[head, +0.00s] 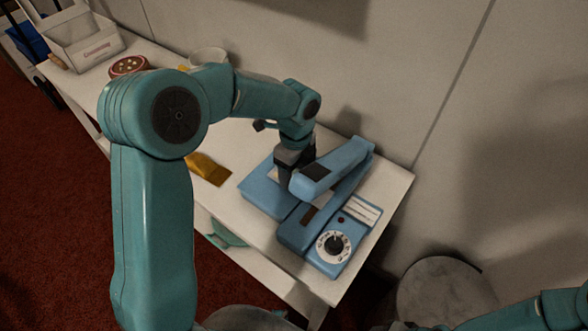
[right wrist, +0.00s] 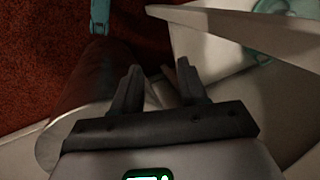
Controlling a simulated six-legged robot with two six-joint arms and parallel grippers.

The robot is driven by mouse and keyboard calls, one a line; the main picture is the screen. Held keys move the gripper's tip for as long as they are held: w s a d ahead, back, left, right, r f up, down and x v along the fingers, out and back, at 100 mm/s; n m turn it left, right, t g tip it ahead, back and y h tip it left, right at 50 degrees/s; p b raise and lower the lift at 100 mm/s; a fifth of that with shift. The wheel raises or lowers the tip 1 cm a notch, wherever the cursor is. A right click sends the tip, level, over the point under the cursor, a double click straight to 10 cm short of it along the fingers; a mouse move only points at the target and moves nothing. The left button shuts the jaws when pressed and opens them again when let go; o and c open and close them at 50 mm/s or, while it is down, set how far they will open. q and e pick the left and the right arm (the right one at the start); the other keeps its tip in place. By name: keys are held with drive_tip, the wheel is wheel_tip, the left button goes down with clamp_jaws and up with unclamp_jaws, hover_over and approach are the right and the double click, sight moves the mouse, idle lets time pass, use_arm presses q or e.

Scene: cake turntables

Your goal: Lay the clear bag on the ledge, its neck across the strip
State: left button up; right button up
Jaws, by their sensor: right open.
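A blue sealer with a dial (head: 334,245) stands at the near right end of the white table. Its long arm (head: 345,165) is raised over the dark strip (head: 309,216), and its flat blue ledge (head: 258,193) lies to the left. My left gripper (head: 286,180) points down over the ledge, beside the arm. Its fingertips are too hidden to tell open from shut. A small pale patch shows beside it on the ledge; I cannot tell whether it is the clear bag. My right gripper (right wrist: 158,78) is open and empty, away from the sealer.
A gold packet (head: 208,168) lies on the table left of the sealer. A white box (head: 88,42), a round red tin (head: 128,66) and a white bowl (head: 208,55) stand farther back. A wall runs behind. A round grey stool (head: 445,292) stands at the right.

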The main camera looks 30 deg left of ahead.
use_arm(q)
drive_tip(key=o, duration=1.3)
drive_tip(key=shift+f, duration=0.15)
drive_tip(key=shift+c, duration=0.2)
wheel_tip(320, 180, up, 12)
drive_tip(key=p, duration=0.1)
drive_tip(key=shift+w, duration=0.3)
